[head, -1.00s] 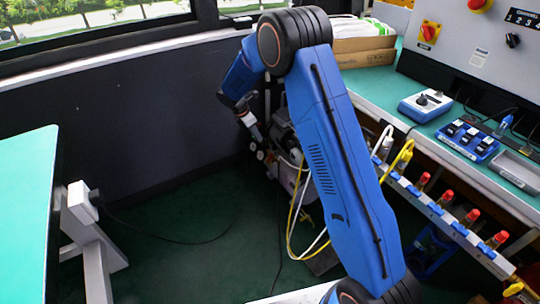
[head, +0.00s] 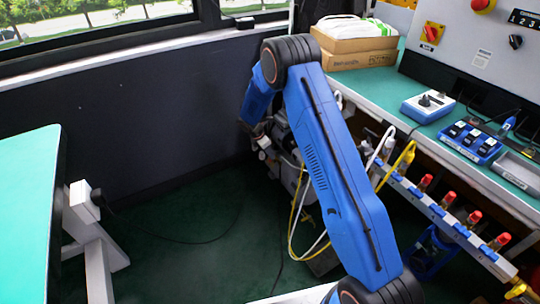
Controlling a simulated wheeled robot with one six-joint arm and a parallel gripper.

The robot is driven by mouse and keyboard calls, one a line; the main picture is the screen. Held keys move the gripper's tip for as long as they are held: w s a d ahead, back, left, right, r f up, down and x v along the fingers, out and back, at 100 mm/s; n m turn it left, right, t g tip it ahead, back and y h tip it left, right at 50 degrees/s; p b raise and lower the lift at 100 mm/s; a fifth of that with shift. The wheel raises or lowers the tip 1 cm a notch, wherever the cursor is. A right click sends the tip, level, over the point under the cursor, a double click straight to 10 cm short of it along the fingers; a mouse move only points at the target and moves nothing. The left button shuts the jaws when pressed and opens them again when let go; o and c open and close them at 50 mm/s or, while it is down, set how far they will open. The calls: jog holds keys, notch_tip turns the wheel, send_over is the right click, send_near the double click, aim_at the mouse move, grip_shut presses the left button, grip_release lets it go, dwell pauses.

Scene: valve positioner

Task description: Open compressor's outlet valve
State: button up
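The compressor (head: 284,146) is a grey machine on the floor by the dark wall, partly hidden behind my blue arm. White and yellow hoses (head: 295,215) run down from it to the floor. My gripper (head: 263,143) is at the compressor's upper left side, small and partly hidden by my own arm. Its fingers are too small and covered to tell whether they are open or shut. I cannot make out the outlet valve clearly, nor whether the gripper touches it.
A green-topped workbench (head: 385,98) on the right carries a cardboard box (head: 352,44) and switch boxes. A rail with several red-capped valves (head: 447,199) runs along its front. A green table (head: 28,215) stands at left. A black cable (head: 165,238) crosses the open floor.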

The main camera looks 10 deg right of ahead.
jog(key=shift+x, duration=0.8)
grip_shut()
jog(key=shift+s+t, duration=0.1)
jog(key=shift+t, duration=0.2)
jog(key=shift+s+a+f+m+t+h, duration=0.1)
jog(key=shift+s+f+m+t+h, duration=0.3)
jog(key=shift+m+t, duration=1.55)
jog(key=shift+s+f+m+t+h, duration=0.4)
jog(key=shift+m+t, duration=1.1)
jog(key=shift+m, duration=0.75)
jog(key=shift+s+a+f+m+t+h, duration=0.1)
jog(key=shift+s+f+m+t+h, duration=0.3)
jog(key=shift+m+t, duration=1.55)
jog(key=shift+s+d+m, duration=0.1)
jog(key=shift+m, duration=0.25)
